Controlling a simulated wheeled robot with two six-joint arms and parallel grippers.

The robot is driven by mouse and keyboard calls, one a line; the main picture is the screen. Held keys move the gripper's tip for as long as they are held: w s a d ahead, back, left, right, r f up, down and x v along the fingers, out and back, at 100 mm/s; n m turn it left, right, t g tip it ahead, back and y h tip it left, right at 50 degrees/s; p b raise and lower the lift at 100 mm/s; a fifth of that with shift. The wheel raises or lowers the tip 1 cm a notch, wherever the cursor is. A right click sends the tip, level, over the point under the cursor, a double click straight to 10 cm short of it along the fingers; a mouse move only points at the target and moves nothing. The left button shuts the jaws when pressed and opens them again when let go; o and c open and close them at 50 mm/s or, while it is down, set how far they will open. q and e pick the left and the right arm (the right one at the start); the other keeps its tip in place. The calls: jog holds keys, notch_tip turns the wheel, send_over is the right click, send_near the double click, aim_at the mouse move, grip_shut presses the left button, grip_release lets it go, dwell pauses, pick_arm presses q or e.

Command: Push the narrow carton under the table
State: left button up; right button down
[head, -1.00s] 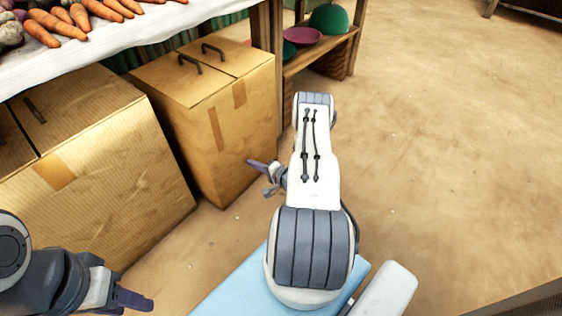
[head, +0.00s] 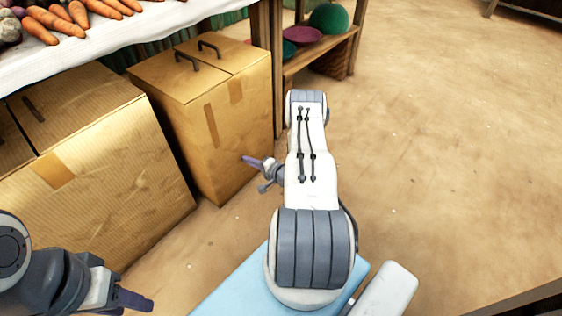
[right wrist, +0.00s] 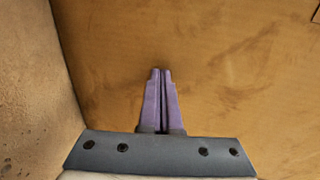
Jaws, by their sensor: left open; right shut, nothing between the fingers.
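The narrow carton (head: 232,130) is brown with two dark handles on its lid. It stands upright on the floor by the table (head: 150,32), its rear partly beneath the white-clothed top. My right gripper (head: 245,158) is shut and empty, low in front of the carton's near face. Its fingertips appear to meet that face. In the right wrist view the shut purple fingers (right wrist: 161,74) point at the carton's brown side (right wrist: 235,70); exact contact is hard to see. My left gripper (head: 138,299) is open and empty at the lower left, away from the narrow carton.
A wider carton (head: 115,160) stands close on the left, with a narrow gap between. A wooden table leg (head: 277,60) stands close to the narrow carton's right. A shelf (head: 318,52) with a green bowl (head: 328,17) and a pink bowl (head: 302,36) lies beyond. Floor at right is clear.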

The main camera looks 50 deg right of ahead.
aim_at(239, 154)
jog(key=r+b+x, duration=0.2)
jog(key=b+x, duration=0.1)
jog(key=x, duration=0.6)
jog(key=shift+w, duration=0.4)
jog(key=shift+a, duration=0.1)
jog(key=v, duration=0.1)
jog(key=p+v, duration=0.1)
jog(key=v, duration=0.1)
jog(key=p+v, duration=0.1)
jog(key=shift+s+f, duration=0.25)
jog(key=shift+f, duration=0.05)
jog(key=shift+s+f+p, duration=0.1)
jog(key=shift+s+p, duration=0.2)
jog(key=shift+s, duration=0.55)
